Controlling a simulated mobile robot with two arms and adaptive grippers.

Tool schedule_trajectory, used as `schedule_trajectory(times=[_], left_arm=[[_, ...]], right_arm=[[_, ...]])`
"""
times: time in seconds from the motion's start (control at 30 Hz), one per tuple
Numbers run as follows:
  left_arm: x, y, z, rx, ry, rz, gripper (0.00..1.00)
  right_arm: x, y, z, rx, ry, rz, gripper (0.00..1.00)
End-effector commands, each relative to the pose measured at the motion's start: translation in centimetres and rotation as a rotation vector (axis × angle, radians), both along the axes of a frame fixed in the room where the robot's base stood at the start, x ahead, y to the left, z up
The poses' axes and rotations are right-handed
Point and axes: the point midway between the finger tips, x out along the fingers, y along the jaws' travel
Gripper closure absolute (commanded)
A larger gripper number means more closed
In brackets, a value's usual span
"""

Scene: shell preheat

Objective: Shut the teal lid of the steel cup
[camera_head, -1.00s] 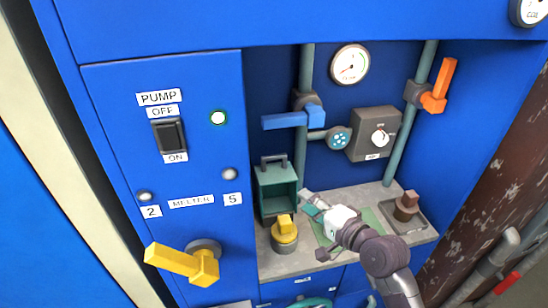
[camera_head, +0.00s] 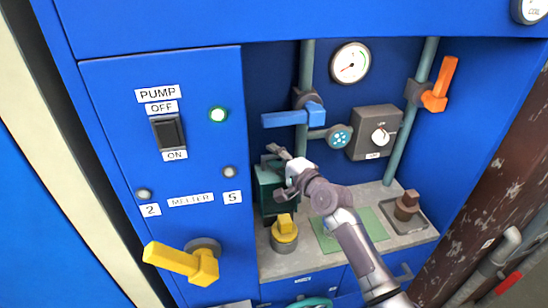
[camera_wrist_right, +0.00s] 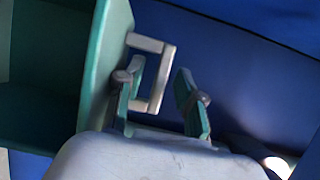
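I cannot make out a steel cup with a teal lid in either view. A dark teal box (camera_head: 268,190) with a grey handle on top stands on the ledge. My right gripper (camera_head: 277,160) is at the top of this box and partly hides it. In the right wrist view, the grey handle (camera_wrist_right: 160,75) sticks out from the box's teal wall (camera_wrist_right: 100,65). The right gripper (camera_wrist_right: 162,103) there has its fingers apart, with part of the handle between them. I cannot tell whether they touch it. My left gripper is not in view.
A yellow-knobbed piece (camera_head: 284,234) stands just in front of the box. A green mat (camera_head: 335,238) and a brown-knobbed piece (camera_head: 406,207) lie to the right. A blue valve lever (camera_head: 285,119) hangs above the box. A teal curved part (camera_head: 310,303) shows at the bottom edge.

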Motion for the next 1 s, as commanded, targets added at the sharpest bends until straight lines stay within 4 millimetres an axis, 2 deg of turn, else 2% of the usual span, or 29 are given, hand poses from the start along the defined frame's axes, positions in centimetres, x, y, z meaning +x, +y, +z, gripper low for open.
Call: schedule_trajectory(times=[0.4, 0.6, 0.63, 1.0], left_arm=[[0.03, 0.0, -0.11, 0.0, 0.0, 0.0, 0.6], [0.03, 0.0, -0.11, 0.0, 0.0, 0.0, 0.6], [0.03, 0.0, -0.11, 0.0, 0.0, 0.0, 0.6], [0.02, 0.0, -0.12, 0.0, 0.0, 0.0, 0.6]], right_arm=[[0.54, 0.5, -0.04, 0.0, 0.0, 0.0, 0.64], [0.53, 0.48, -0.06, -0.001, 0.001, 0.0, 0.97], [0.53, 0.48, -0.06, -0.001, 0.001, 0.0, 1.0], [0.53, 0.45, -0.1, -0.001, 0.001, 0.0, 1.0]])
